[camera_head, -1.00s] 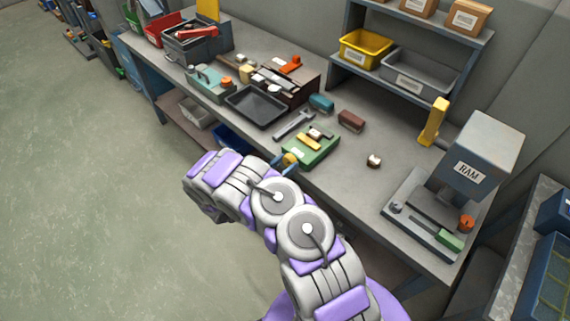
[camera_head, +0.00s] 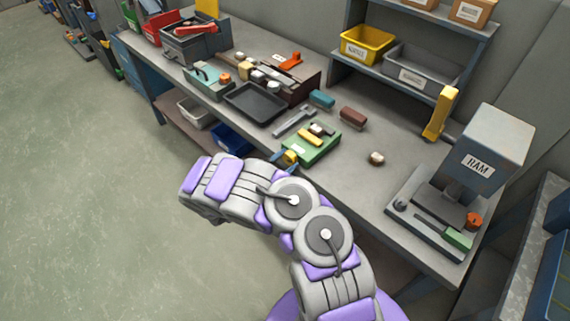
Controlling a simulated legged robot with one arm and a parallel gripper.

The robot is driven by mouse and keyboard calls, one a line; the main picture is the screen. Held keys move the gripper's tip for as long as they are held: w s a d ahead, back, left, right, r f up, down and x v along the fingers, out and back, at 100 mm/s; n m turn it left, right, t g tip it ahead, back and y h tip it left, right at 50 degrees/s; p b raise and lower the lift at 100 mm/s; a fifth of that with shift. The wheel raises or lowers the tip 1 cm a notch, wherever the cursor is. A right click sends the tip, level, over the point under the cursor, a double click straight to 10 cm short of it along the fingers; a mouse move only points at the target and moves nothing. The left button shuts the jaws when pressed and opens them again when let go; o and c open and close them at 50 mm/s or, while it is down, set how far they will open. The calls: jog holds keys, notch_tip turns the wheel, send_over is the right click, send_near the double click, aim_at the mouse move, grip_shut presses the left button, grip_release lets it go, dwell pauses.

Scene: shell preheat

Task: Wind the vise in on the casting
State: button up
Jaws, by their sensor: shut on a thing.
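A green vise (camera_head: 318,152) sits at the front edge of the grey bench. A yellow bar (camera_head: 310,137) and a small pale and dark piece (camera_head: 322,129), perhaps the casting, are on top of it; I cannot tell how closely its jaws meet the piece. A yellow knob (camera_head: 291,157) is at the vise's front left. My gripper (camera_head: 285,159) is at this knob, shut on it, with a blue finger showing beside it. My arm hides part of the gripper.
A black tray (camera_head: 240,112) and a grey wrench-like tool (camera_head: 295,122) lie left of the vise. A teal block (camera_head: 321,98) and a brown block (camera_head: 353,117) lie behind it. The RAM press (camera_head: 492,160) stands right.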

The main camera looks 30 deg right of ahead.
jog(key=shift+w+m, duration=0.1)
jog(key=shift+m, duration=0.3)
jog(key=o, duration=1.1)
jog(key=shift+c, duration=0.2)
jog(key=p+v, duration=0.4)
jog(key=v, duration=1.3)
jog(key=shift+a, duration=0.25)
